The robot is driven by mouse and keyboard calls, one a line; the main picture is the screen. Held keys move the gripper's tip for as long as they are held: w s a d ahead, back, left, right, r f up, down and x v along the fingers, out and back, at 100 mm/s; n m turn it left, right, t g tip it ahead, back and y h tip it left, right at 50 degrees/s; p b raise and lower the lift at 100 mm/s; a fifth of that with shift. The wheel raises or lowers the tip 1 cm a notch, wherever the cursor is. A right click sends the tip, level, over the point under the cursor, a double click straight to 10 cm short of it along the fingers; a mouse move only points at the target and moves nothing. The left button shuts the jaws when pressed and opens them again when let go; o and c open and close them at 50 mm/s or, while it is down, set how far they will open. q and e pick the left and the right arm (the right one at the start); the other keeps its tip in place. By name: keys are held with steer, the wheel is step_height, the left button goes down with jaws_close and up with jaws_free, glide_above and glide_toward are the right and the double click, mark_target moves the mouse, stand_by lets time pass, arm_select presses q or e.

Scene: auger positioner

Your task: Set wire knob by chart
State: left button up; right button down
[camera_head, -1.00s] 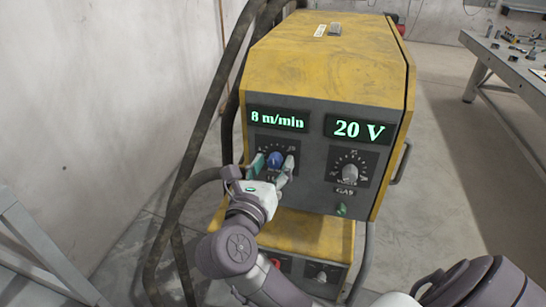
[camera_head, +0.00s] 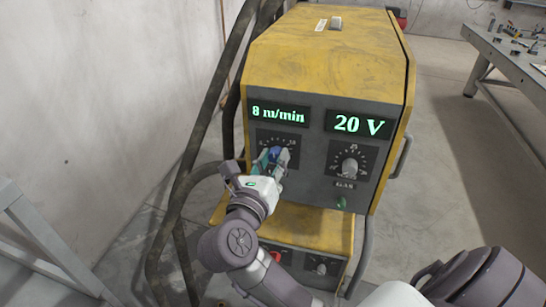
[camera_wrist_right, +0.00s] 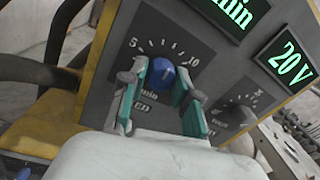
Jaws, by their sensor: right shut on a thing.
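The blue wire knob (camera_head: 274,153) sits on the left dial of the yellow and grey welding machine (camera_head: 330,62). My right gripper (camera_head: 273,160) is shut on the knob from the front. In the right wrist view the knob (camera_wrist_right: 163,77) shows between the two teal fingers (camera_wrist_right: 160,92), with scale marks 5 and 10 around it. The left display (camera_head: 278,115) reads 8 m/min and the right display (camera_head: 359,125) reads 20 V. The knob's pointer is too small to read. My left gripper and any chart are not in view.
A second, grey knob (camera_head: 349,165) with its own dial is on the right of the panel, above a green fitting (camera_head: 341,203). Dark hoses (camera_head: 190,165) hang left of the machine. A table (camera_head: 506,58) with small parts stands at the back right.

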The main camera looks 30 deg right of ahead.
steer(key=n+p, duration=0.2)
steer(key=n, duration=0.1)
steer(key=shift+r+p, duration=0.2)
steer(key=shift+p, duration=0.2)
steer(key=n+p, duration=0.8)
steer(key=p, duration=0.1)
steer(key=shift+n+t, duration=0.3)
steer(key=shift+f+n+t+p, duration=0.15)
steer(key=shift+n+t+p, duration=0.15)
steer(key=shift+n+p, duration=1.2)
steer(key=c, duration=0.9)
jaws_free()
steer(key=shift+f, duration=0.1)
steer(key=shift+o, duration=0.2)
